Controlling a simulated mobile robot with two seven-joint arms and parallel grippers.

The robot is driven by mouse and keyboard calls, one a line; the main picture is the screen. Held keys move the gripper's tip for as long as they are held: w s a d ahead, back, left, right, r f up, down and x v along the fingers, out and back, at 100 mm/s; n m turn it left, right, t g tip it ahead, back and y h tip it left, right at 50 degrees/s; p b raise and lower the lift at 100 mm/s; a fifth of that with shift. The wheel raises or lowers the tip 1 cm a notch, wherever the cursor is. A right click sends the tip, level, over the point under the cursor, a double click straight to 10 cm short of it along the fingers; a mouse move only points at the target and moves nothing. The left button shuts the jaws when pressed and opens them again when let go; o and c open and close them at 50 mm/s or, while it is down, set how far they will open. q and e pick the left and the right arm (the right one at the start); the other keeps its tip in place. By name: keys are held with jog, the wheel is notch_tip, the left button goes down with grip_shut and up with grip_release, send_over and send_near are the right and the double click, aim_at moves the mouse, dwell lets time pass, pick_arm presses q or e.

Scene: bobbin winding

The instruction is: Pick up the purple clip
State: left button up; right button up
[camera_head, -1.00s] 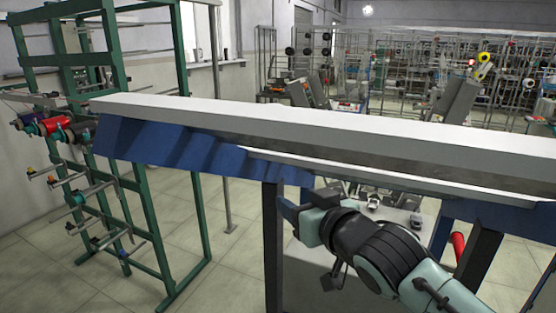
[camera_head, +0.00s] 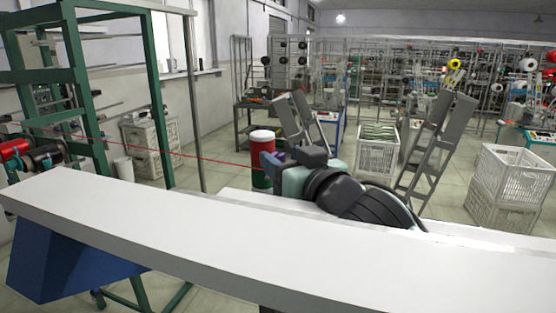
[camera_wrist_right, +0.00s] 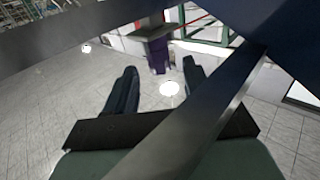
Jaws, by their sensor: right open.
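My right gripper (camera_head: 268,163) points left in the head view, just beyond the long white beam. In the right wrist view my right gripper (camera_wrist_right: 160,78) has its two dark fingers spread apart, with nothing between them. A dark purple piece (camera_wrist_right: 158,56) shows past the fingertips in that view; I cannot tell whether it is the purple clip. I cannot make out the clip in the head view. My left gripper is not in view.
The white beam (camera_head: 250,240) crosses the foreground below my right arm. A red, white and green drum (camera_head: 262,145) stands behind the gripper. A green rack (camera_head: 85,90) stands left, and white crates (camera_head: 515,175) stand right. A grey bar (camera_wrist_right: 205,115) crosses the wrist view.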

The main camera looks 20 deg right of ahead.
jog(key=w+p, duration=0.1)
jog(key=w, duration=0.1)
jog(key=w+a+p, duration=0.1)
jog(key=w, duration=0.2)
jog(key=shift+w, duration=0.15)
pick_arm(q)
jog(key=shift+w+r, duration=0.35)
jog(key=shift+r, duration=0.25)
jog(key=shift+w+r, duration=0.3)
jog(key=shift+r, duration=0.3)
pick_arm(e)
jog(key=shift+s, duration=0.2)
jog(key=shift+c, duration=1.3)
grip_shut()
